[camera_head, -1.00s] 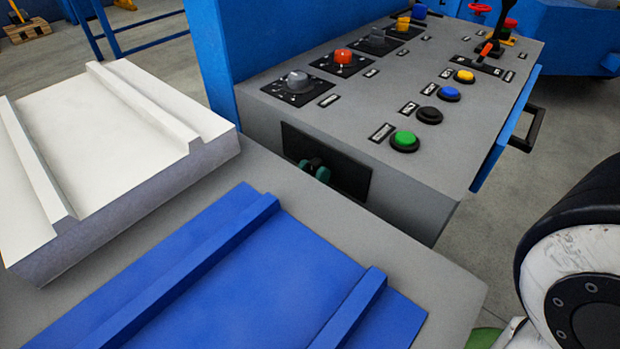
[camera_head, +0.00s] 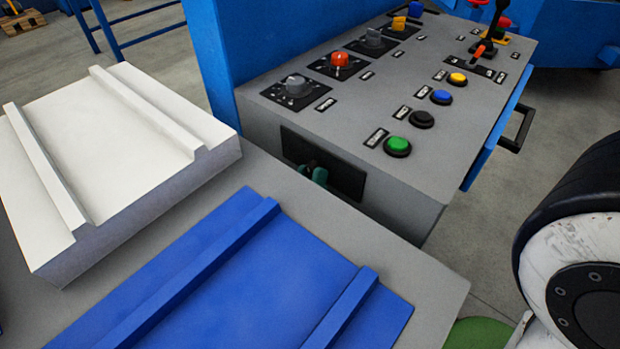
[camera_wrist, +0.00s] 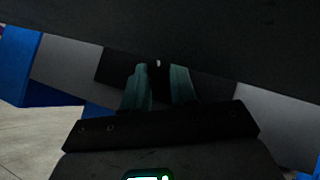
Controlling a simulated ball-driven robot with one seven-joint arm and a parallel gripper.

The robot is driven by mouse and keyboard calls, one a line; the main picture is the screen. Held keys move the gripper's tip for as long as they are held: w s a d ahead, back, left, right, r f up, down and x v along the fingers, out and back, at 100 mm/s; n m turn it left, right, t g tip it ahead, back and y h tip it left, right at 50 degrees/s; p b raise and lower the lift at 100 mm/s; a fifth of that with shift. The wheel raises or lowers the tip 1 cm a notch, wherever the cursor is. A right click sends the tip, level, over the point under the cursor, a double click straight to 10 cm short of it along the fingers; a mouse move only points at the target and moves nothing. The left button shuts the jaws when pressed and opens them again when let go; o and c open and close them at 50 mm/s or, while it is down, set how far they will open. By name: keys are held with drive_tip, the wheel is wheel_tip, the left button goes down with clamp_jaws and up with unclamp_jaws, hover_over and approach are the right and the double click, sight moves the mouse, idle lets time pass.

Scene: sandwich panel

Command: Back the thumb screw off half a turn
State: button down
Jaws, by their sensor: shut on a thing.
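The black plate (camera_head: 345,178) is set in the front side of the grey console. My gripper's teal fingertips (camera_head: 315,172) show against its left part, just beyond the edge of the grey table. In the wrist view the gripper (camera_wrist: 159,76) has its two fingers on either side of a small dark piece with a pale spot, the thumb screw (camera_wrist: 158,64), in front of the black plate. The fingers are shut on it. Most of the screw is hidden by the fingers and shadow, so its turn angle cannot be read.
The grey table (camera_head: 425,290) bears a blue ribbed panel (camera_head: 250,290) and a white ribbed panel (camera_head: 110,150). The console top (camera_head: 350,110) carries knobs and buttons, including a green button (camera_head: 397,146). A dark surface (camera_wrist: 200,25) hangs low over the gripper in the wrist view.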

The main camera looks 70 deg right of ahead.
drive_tip(key=c, duration=0.9)
unclamp_jaws()
drive_tip(key=shift+a, duration=0.1)
drive_tip(key=v, duration=1)
drive_tip(key=shift+a+f, duration=0.2)
drive_tip(key=shift+a, duration=0.05)
